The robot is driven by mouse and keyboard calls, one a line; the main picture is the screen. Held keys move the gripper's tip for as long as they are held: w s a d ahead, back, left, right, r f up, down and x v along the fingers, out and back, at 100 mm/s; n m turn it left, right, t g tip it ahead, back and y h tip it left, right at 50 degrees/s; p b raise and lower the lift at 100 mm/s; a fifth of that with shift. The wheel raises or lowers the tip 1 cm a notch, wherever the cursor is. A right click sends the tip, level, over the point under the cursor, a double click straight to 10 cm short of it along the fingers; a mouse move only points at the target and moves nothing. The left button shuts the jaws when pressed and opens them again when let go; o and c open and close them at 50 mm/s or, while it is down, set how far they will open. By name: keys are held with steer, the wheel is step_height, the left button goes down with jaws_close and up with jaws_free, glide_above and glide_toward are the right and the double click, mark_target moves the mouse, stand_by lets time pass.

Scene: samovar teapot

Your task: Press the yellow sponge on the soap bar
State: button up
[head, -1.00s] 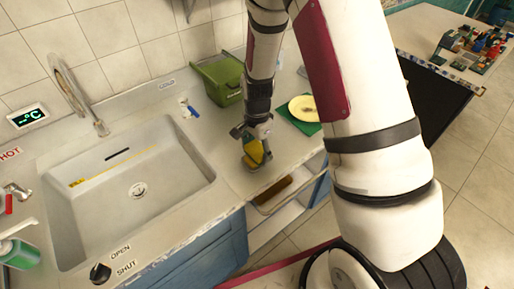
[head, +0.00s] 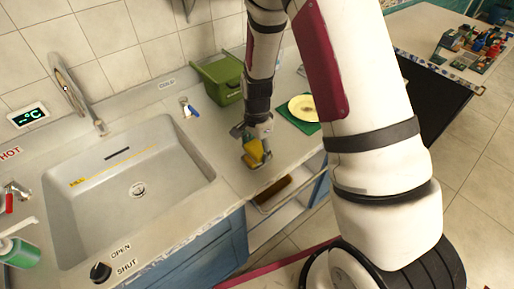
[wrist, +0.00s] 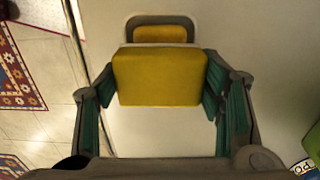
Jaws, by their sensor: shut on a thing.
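The yellow sponge (head: 253,150) is held between the fingers of my gripper (head: 256,143), over the counter right of the sink. In the wrist view the sponge (wrist: 160,77) sits between the teal finger pads. Just past its far edge is a dark grey dish (wrist: 133,30) with a dull yellow block in it, likely the soap bar (wrist: 160,34); the sponge hides part of the dish. In the head view the gripper and sponge cover most of that spot. I cannot tell whether the sponge touches the soap.
The sink (head: 75,217) lies to the left. A green bin (head: 222,82) stands behind the gripper, and a yellow plate (head: 303,108) on a green mat is to the right. An open drawer (head: 262,208) below the counter edge holds a brown item (head: 273,194).

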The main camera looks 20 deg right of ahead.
mark_target(257, 147)
steer(key=shift+r+p, duration=1.3)
steer(key=shift+r, duration=2.15)
steer(key=n, duration=0.1)
steer(key=w+n, duration=0.1)
steer(key=n, duration=0.1)
steer(key=shift+w+r, duration=0.25)
steer(key=shift+r, duration=0.05)
steer(key=w+n, duration=0.1)
steer(key=n, duration=0.2)
steer(key=w+r+n, duration=0.1)
steer(key=w+n, duration=0.1)
steer(key=n, duration=0.2)
steer(key=w+r+n, duration=0.1)
steer(key=w+n, duration=0.1)
steer(key=n, duration=0.2)
steer(key=shift+r, duration=0.25)
